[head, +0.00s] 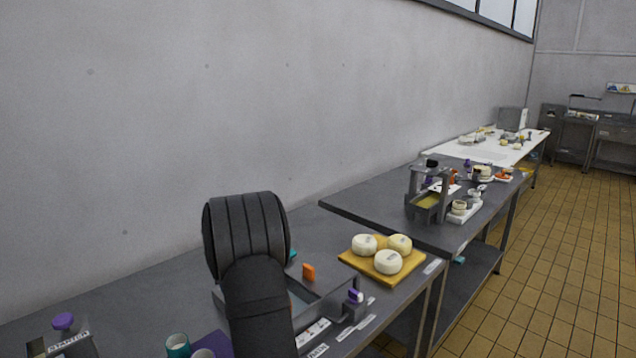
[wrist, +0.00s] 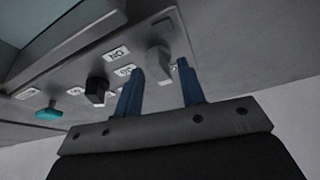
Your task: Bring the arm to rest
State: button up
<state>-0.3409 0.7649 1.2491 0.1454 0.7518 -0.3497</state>
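My gripper (wrist: 158,67) shows in the wrist view with its two blue fingers apart and nothing held between them. A grey knob (wrist: 157,58) on a labelled grey panel (wrist: 120,52) lies just beyond the fingertips, in line with the gap. I cannot tell whether a finger touches it. A black knob (wrist: 96,90) and a teal knob (wrist: 49,112) sit further left along the panel. In the head view my dark arm stands over the near table, and the gripper is hidden behind it.
On the near grey table (head: 325,225) a yellow board (head: 351,250) carries three pale round cheeses. A grey device with an orange part (head: 309,272) is partly behind my arm. A purple-topped device (head: 64,322) and teal cup (head: 178,345) stand at the lower left. Further tables recede right.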

jog(key=shift+a+m+h, duration=0.15)
jog(key=shift+m+h, duration=0.55)
jog(key=shift+m, duration=1.2)
jog(key=shift+a+m+t+h, duration=0.1)
jog(key=shift+m+t+h, duration=0.4)
jog(key=shift+m, duration=1.3)
jog(key=m+h, duration=0.1)
jog(key=m, duration=0.2)
jog(key=shift+m+g+h, duration=0.3)
jog(key=shift+m+h, duration=0.1)
jog(key=shift+a+m+g+h, duration=0.15)
jog(key=shift+m+h, duration=0.15)
jog(key=shift+m, duration=0.65)
jog(key=shift+m+g+h, duration=0.15)
jog(key=shift+m+h, duration=0.15)
jog(key=shift+m, duration=0.65)
jog(key=shift+r+n, duration=0.2)
jog(key=shift+n, duration=0.1)
jog(key=s+d+r+n+y, duration=0.1)
jog(key=s+r+n+y, duration=0.1)
jog(key=s+r+n, duration=0.45)
jog(key=s+d+r+n+y, duration=0.15)
jog(key=r+n, duration=0.25)
jog(key=r, duration=0.5)
jog(key=shift+t+y, duration=0.25)
jog(key=shift+t, duration=0.15)
jog(key=x, duration=1.7)
jog(key=shift+w, duration=0.45)
